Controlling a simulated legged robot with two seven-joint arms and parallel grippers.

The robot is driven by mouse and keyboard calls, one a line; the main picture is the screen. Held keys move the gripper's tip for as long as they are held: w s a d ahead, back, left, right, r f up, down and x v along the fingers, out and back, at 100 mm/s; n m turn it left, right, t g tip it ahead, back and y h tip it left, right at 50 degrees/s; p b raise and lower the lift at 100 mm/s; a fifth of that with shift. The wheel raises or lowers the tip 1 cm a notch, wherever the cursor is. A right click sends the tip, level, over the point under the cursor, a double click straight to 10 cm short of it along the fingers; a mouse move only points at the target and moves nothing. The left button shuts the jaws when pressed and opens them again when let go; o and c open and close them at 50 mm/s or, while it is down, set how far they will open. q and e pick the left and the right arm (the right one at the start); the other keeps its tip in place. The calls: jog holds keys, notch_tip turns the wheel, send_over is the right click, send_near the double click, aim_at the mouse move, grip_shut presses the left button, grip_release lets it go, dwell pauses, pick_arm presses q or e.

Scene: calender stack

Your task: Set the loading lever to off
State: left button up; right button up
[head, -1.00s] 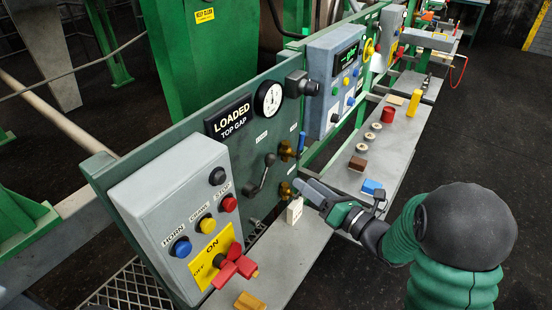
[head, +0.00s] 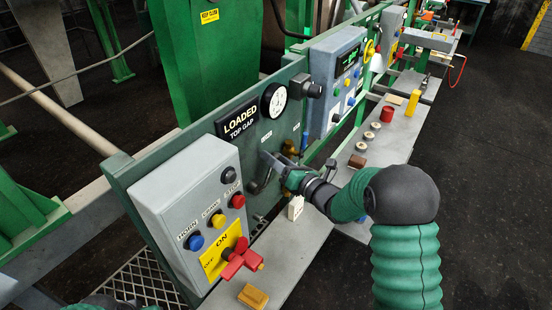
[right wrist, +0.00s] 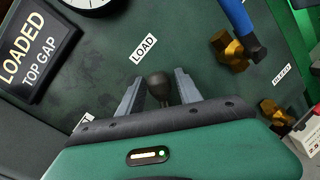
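The loading lever (head: 258,184) is a dark lever on the green panel, below the LOADED / TOP GAP sign (head: 250,120). In the right wrist view its round dark knob (right wrist: 158,86) sits between the two grey fingers of my right gripper (right wrist: 157,90). The fingers stand apart, with a visible gap on each side of the knob. The head view shows my right gripper (head: 274,165) at the lever, covering part of it. A LOAD label (right wrist: 143,48) is above the knob; another label at lower left is partly hidden. My left gripper is out of view.
A brass valve with a blue handle (right wrist: 238,35) is right of the lever, with another brass fitting (right wrist: 276,112) below. A grey button box with a red rotary handle (head: 240,260) stands at near left. A white tag (head: 295,207) sits below my right gripper.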

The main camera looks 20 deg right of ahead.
jog(key=shift+a, duration=0.35)
jog(key=c, duration=0.5)
jog(key=shift+c, duration=1)
jog(key=shift+w+d+f, duration=0.1)
jog(key=shift+w+d, duration=0.05)
jog(key=shift+d, duration=0.25)
grip_shut()
